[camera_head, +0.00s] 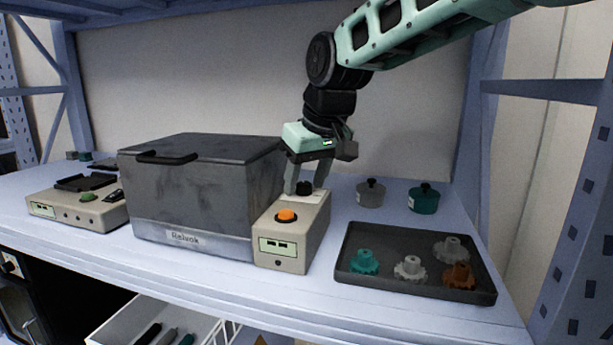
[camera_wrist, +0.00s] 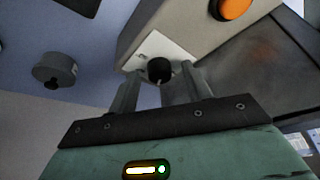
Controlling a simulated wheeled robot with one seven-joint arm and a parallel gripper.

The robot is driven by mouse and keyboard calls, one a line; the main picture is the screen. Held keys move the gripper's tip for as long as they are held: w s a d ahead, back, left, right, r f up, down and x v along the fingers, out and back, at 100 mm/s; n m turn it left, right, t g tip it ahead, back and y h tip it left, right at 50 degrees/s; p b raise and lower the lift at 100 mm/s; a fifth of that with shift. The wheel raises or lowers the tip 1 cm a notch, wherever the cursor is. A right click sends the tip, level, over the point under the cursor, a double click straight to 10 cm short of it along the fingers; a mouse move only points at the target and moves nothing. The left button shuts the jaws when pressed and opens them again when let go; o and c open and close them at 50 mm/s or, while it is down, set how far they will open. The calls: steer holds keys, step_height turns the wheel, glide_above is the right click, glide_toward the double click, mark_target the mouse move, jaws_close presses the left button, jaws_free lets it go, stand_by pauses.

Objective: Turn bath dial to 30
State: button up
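The bath dial (camera_head: 304,188) is a small black knob on a white plate at the back of the beige control box (camera_head: 293,236), right of the lidded grey bath (camera_head: 200,185). It also shows in the wrist view as a dark knob (camera_wrist: 159,70) with a pale pointer mark. My gripper (camera_head: 305,187) points down over the box, fingers apart, one on each side of the dial. In the wrist view its fingers (camera_wrist: 162,72) show a gap beside the knob. I cannot tell whether they touch it. The scale is not readable.
An orange button (camera_head: 286,215) and small display sit at the box's front. A dark tray (camera_head: 353,237) with several gear-like parts lies to the right. Two lidded pots, grey (camera_head: 370,194) and teal (camera_head: 423,199), stand behind it. Another beige device (camera_head: 75,208) is at the left.

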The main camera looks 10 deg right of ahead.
steer(key=shift+r, duration=0.1)
steer(key=p+v, duration=0.4)
steer(key=v, duration=0.7)
steer(key=shift+s+r, duration=0.15)
steer(key=shift+r, duration=0.2)
steer(key=shift+d, duration=0.1)
